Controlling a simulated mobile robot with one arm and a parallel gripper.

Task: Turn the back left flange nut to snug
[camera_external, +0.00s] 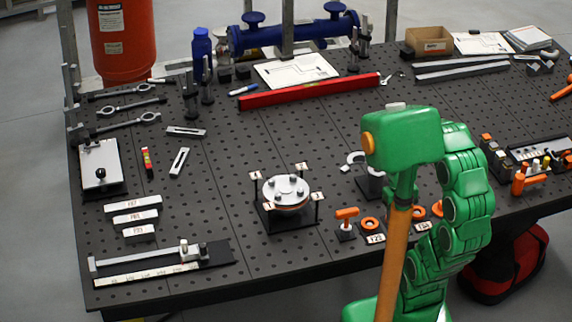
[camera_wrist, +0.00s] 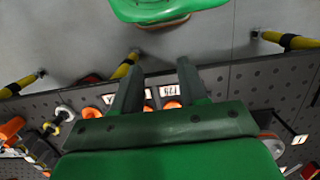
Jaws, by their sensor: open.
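The flange assembly (camera_external: 288,193) stands on a dark square stand on the bench, left of my arm, with several nuts on its silver top and small numbered tags on posts around it. The back left nut (camera_external: 280,182) is small on that top; I cannot tell how tight it is. In the wrist view part of the flange (camera_wrist: 271,146) shows at the right edge, and its nuts are not clear. My gripper (camera_wrist: 158,77) is open, with two green fingers apart and nothing between them. It is away from the flange; its fingers are not clear in the external view.
A red level (camera_external: 310,90) and blue pipe assembly (camera_external: 290,35) are at the back. A sliding gauge (camera_external: 150,256) lies front left. Bare bench surrounds the flange's left side.

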